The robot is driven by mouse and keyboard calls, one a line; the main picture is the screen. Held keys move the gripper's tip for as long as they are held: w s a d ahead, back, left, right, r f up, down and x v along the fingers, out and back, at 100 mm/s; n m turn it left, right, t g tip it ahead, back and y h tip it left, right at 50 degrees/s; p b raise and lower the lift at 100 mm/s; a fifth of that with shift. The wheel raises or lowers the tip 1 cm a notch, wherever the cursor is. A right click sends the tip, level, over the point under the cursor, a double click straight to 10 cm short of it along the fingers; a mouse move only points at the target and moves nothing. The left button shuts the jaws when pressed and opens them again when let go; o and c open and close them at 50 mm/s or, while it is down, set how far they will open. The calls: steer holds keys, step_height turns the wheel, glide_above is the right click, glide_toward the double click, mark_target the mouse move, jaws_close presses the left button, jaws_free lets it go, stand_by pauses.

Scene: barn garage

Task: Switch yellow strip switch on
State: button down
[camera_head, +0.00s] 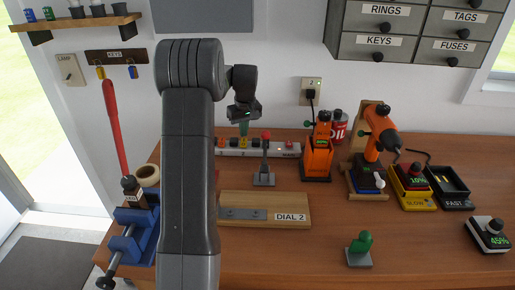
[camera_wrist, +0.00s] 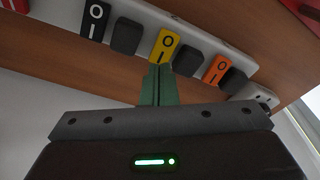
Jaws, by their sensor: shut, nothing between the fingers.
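The white power strip (camera_head: 270,150) lies at the back of the workbench, against the wall. In the wrist view the strip (camera_wrist: 200,36) carries a black switch (camera_wrist: 95,19), a yellow switch (camera_wrist: 165,45) and an orange switch (camera_wrist: 217,68), each marked O and I, with dark plugs beside them. My gripper (camera_head: 244,129) is over the strip. In the wrist view its green fingertips (camera_wrist: 160,70) are together and empty, at the I end of the yellow switch. I cannot tell whether they touch it. The fingers hide the plate's lower edge there.
A red-tipped lever (camera_head: 265,160) stands in front of the strip. The DIAL 2 board (camera_head: 255,205) lies nearer. An orange tool (camera_head: 318,155) stands to the right, and a blue vise (camera_head: 138,235) is at the left. The front middle of the bench is mostly clear.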

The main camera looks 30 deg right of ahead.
steer(key=shift+f+b, duration=0.5)
steer(key=shift+f, duration=0.5)
stand_by(0.7)
steer(key=shift+r, duration=0.1)
steer(key=shift+r+p, duration=2.75)
steer(key=shift+r, duration=0.8)
steer(key=shift+f, duration=0.25)
step_height(320, 180, down, 7)
steer(key=b, duration=0.5)
steer(key=shift+r+b, duration=0.1)
steer(key=shift+b, duration=0.2)
steer(key=shift+r, duration=0.1)
steer(key=shift+r, duration=0.1)
